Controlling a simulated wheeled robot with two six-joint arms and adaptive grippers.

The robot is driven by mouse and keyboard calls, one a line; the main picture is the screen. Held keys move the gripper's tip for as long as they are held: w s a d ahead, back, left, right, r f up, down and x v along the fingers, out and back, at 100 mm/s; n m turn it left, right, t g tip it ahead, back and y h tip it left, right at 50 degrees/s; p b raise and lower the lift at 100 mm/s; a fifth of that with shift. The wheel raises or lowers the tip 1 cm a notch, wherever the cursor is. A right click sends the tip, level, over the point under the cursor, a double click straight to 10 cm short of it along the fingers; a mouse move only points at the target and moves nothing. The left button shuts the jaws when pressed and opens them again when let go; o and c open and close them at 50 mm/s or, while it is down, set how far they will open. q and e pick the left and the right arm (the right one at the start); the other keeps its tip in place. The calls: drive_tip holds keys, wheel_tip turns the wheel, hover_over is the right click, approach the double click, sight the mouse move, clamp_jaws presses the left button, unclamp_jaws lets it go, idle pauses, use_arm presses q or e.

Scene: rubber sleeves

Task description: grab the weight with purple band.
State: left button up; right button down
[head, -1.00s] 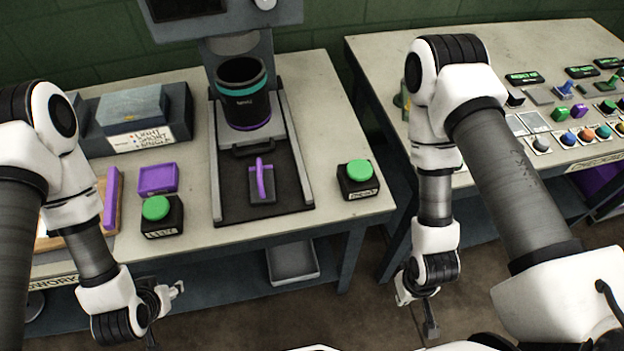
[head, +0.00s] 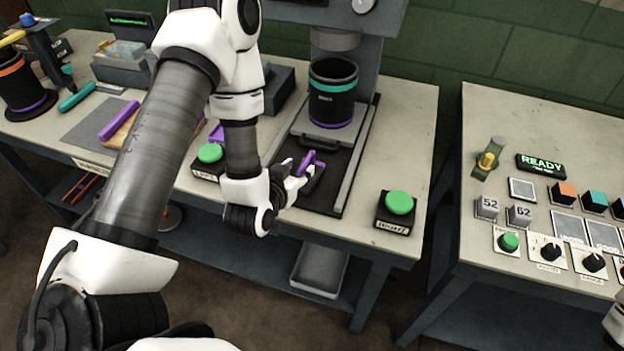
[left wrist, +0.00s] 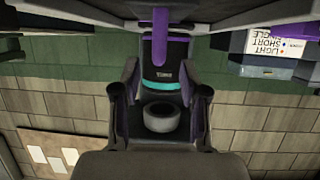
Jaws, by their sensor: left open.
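In the left wrist view the purple band (left wrist: 163,22) hangs at the top middle, just past the open fingertips of my left gripper (left wrist: 160,75). I cannot tell whether they touch.
A black cylinder (head: 333,108) with a teal band stands behind the weight, under the press head (head: 335,38). Green buttons (head: 400,202) (head: 210,153) flank the plate. A control-panel table (head: 470,225) stands at the right, across a gap.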

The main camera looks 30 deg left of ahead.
sight(304, 163)
use_arm(q)
drive_tip(key=p+x, duration=0.1)
drive_tip(key=x, duration=0.1)
drive_tip(key=p+x, duration=0.1)
drive_tip(key=x, duration=0.2)
drive_tip(key=shift+w+d+r, duration=0.1)
drive_tip(key=shift+d+r, duration=0.05)
drive_tip(key=shift+d, duration=0.1)
drive_tip(key=shift+w+a+f, duration=0.1)
drive_tip(key=shift+a+f, duration=0.15)
drive_tip(key=shift+d+r, duration=0.1)
drive_tip(key=shift+d, duration=0.05)
clamp_jaws()
drive_tip(key=shift+r, duration=0.1)
